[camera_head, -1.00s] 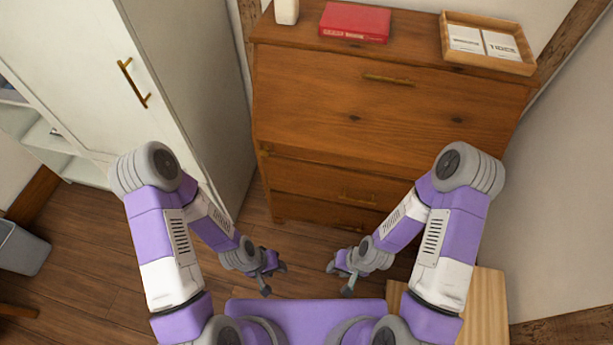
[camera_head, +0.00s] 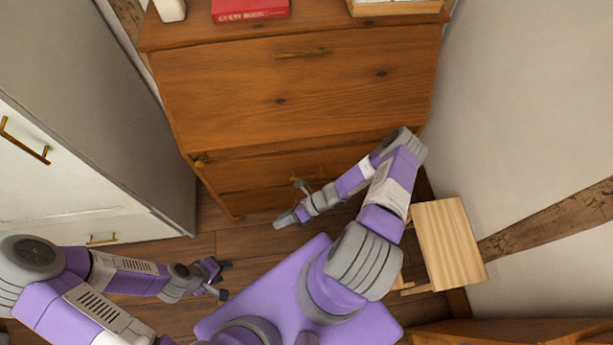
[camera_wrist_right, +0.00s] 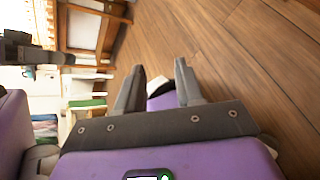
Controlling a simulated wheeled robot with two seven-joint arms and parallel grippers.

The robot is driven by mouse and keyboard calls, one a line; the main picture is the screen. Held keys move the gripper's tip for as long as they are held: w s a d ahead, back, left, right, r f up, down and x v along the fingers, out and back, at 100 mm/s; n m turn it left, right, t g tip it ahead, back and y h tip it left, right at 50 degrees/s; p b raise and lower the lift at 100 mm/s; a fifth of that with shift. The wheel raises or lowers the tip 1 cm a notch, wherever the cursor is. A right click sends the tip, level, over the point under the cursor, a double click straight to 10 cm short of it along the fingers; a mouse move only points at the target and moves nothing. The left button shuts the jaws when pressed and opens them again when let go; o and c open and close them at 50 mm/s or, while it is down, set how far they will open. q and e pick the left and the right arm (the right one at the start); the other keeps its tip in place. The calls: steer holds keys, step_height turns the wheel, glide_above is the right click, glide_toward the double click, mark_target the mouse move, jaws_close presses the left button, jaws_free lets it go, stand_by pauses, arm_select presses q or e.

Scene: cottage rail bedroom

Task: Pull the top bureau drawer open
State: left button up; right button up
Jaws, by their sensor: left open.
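The wooden bureau (camera_head: 215,100) stands ahead in the head view, with a large front panel that has a brass handle (camera_head: 302,53) near its upper edge. Drawer fronts (camera_head: 240,173) sit below the panel, and all look closed. A small brass knob (camera_head: 200,162) is at their upper left; another brass handle (camera_head: 310,177) is partly covered by my right arm. My right gripper (camera_head: 288,203) is in front of the lower bureau, apart from the upper handle. Its fingers are spread and hold nothing in the right wrist view (camera_wrist_right: 158,85). My left gripper (camera_head: 224,279) is open and empty over the floor.
A white wardrobe (camera_head: 90,150) stands close on the left. A light wooden stool or small table (camera_head: 448,243) is to the right, beside the wall (camera_head: 530,110). A red book (camera_head: 250,8) and a wooden tray (camera_head: 395,9) rest on the bureau top.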

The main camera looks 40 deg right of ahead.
steer(key=w+d+f+m+t+h, duration=0.1)
steer(key=w+d+m+t+h, duration=0.15)
steer(key=d+m+t, duration=0.6)
steer(key=m+t+h, duration=0.3)
steer(key=m+h, duration=0.2)
steer(key=m, duration=0.6)
glide_toward(307, 177)
steer(key=w+f, duration=0.1)
steer(key=w, duration=0.2)
steer(key=shift+y, duration=0.35)
steer(key=x, duration=0.7)
steer(key=shift+a+f+b, duration=0.1)
steer(key=shift+a+b, duration=0.05)
steer(key=shift+b, duration=0.2)
steer(key=shift+c, duration=0.5)
jaws_close()
